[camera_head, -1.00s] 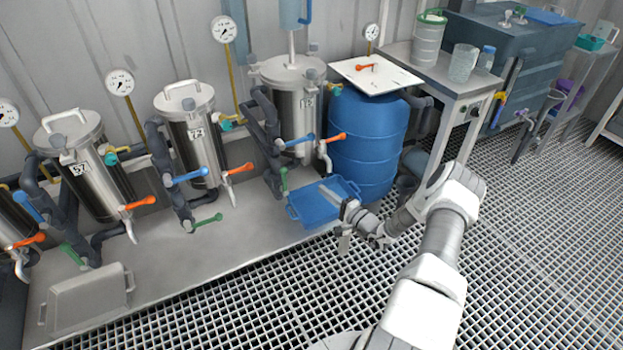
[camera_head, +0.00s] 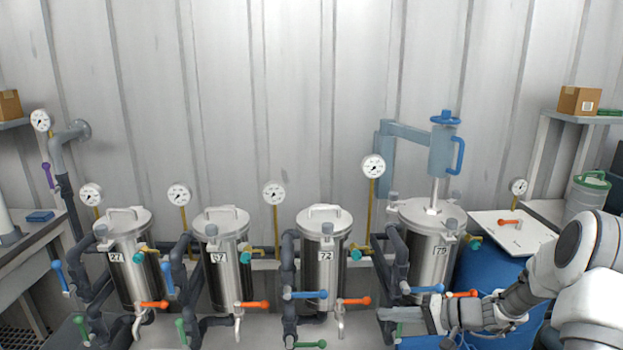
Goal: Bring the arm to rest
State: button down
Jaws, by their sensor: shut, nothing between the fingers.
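My arm enters at the lower right and reaches left. My gripper (camera_head: 388,314) points left, low in front of the vessel labelled 75 (camera_head: 432,262). It is shut and empty. It appears in front of the vessel's lower pipework and above a blue tray (camera_head: 420,343), which is mostly cut off by the lower edge. I cannot tell whether the gripper touches anything there.
Vessels labelled 72 (camera_head: 322,262), 57 or similar (camera_head: 222,270) and 27 (camera_head: 130,265) stand leftward with orange, blue and green valve handles. A blue barrel (camera_head: 485,272) with a white board (camera_head: 513,232) on top stands behind my arm.

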jog(key=s+a+r+n+g+h, duration=0.2)
jog(key=s+a+r+g, duration=0.1)
jog(key=s+a+r, duration=0.25)
jog(key=s+r+n+h, duration=0.1)
jog(key=s+r+h, duration=0.2)
jog(key=s, duration=0.5)
jog(key=s+r+n+t+h, duration=0.1)
jog(key=s+r+h, duration=0.2)
jog(key=s+r, duration=0.3)
jog(key=s+d+r+n+t+h, duration=0.1)
jog(key=s+r+h, duration=0.3)
jog(key=s, duration=0.6)
jog(key=shift+r, duration=0.6)
